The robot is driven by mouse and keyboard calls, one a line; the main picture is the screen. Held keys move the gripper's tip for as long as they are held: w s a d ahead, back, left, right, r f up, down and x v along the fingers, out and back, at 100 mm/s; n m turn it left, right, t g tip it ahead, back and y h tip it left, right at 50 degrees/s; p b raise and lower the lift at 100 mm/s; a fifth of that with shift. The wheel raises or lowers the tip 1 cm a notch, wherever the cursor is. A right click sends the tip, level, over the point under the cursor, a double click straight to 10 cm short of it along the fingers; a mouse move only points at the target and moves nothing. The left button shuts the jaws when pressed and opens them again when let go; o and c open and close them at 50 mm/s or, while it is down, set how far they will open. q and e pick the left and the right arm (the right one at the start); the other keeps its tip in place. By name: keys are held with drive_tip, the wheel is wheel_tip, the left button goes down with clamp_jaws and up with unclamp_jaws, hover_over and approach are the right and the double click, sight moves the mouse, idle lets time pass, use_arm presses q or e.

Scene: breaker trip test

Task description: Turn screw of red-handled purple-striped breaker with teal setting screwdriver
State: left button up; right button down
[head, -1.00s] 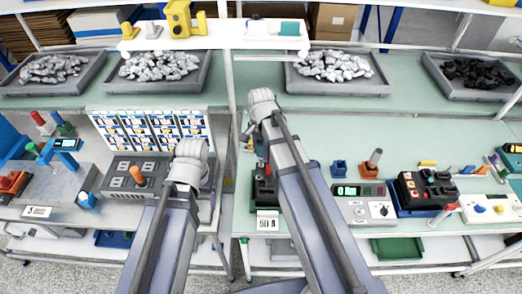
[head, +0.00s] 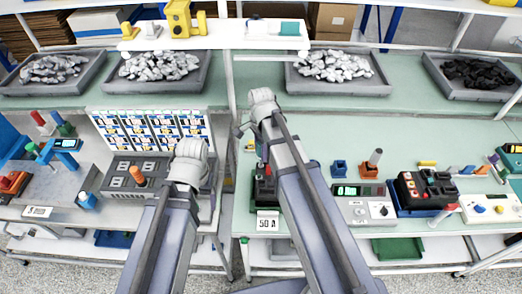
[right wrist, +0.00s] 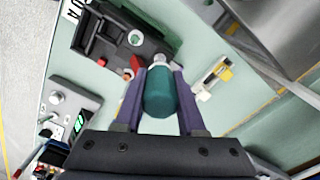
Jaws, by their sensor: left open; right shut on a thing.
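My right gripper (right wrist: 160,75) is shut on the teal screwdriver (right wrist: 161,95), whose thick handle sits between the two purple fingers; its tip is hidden. Just beyond it in the right wrist view lies a black breaker unit (right wrist: 110,42) with a small red part (right wrist: 129,73), apparently its handle, close to the screwdriver. The unit also shows in the head view (head: 263,190), partly covered by my right arm. No purple stripe or screw can be made out clearly. My left gripper (head: 190,172) is mostly hidden behind its own wrist, over the left bench, and is open.
A meter box with green display (head: 360,190) and a black-red device (head: 425,190) stand to the right. A yellow-white piece (right wrist: 213,76) lies near the right finger. Grey trays (head: 338,90) line the back.

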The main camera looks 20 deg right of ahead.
drive_tip(key=shift+m, duration=1)
drive_tip(key=shift+m, duration=1)
drive_tip(key=shift+m, duration=1)
drive_tip(key=shift+r, duration=0.15)
drive_tip(key=shift+r+p, duration=1.15)
drive_tip(key=shift+p, duration=0.15)
